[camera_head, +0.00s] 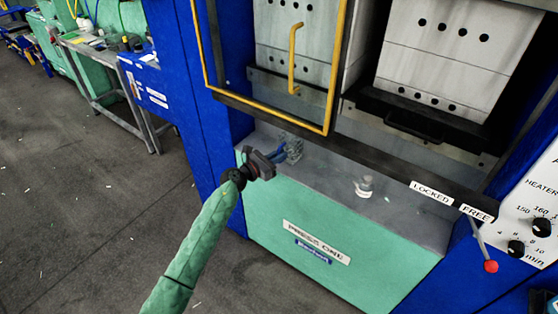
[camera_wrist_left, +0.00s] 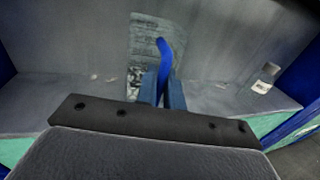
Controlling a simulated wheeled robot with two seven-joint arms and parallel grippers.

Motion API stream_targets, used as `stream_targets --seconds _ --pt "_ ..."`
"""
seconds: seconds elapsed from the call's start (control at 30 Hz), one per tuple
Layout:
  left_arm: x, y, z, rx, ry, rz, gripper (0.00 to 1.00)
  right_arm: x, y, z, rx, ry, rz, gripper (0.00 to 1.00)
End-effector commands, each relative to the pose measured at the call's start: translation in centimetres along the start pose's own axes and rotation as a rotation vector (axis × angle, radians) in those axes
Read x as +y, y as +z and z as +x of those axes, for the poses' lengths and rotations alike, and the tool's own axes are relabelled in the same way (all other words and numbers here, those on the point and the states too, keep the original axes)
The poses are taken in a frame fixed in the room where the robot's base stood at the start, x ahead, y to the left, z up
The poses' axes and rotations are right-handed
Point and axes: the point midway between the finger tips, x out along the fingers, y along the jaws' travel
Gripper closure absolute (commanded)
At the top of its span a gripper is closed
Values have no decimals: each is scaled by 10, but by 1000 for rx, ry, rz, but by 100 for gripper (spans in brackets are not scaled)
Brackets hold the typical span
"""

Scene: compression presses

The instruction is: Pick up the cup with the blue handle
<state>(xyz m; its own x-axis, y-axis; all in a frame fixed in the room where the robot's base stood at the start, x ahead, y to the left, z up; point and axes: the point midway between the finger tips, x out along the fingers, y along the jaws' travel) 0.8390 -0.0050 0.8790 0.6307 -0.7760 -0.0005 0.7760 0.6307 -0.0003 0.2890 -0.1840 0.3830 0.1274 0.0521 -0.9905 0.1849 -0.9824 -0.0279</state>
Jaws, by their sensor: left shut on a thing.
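The cup (camera_head: 292,145), clear or greyish with pale bits showing, is on the press's grey ledge near its left side; I cannot tell whether it touches the ledge. Its blue handle (camera_wrist_left: 165,55) rises toward the middle in the left wrist view, where the cup (camera_wrist_left: 150,35) shows behind it. My left gripper (camera_head: 279,154) reaches in from the left and is shut on the blue handle. Its two blue fingers also show in the left wrist view (camera_wrist_left: 163,92), one on each side of the handle. My right gripper is not in view.
A small clear bottle with a white label (camera_head: 364,187) stands to the right on the ledge (camera_head: 330,185). A yellow-framed guard door (camera_head: 329,100) hangs above the ledge. A red-knobbed lever (camera_head: 490,266) is at the right. Open floor (camera_head: 80,220) lies left.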

Motion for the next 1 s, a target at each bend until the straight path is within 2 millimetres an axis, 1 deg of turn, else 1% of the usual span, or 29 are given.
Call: stream_targets --seconds 0.07,0.13,0.2,0.37,0.7,1.0 --pt "0 6 0 -1 0 3 100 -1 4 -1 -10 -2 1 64" --pt "-1 12 0 -2 -1 3 100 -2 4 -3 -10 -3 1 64" --pt "-7 14 1 0 -2 1 100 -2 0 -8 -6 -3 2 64" --pt "-19 21 2 0 -1 3 100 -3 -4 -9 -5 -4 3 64" --pt "-52 41 6 -1 -1 1 100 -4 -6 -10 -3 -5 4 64" --pt "-81 59 10 -2 -2 0 100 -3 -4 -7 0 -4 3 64"
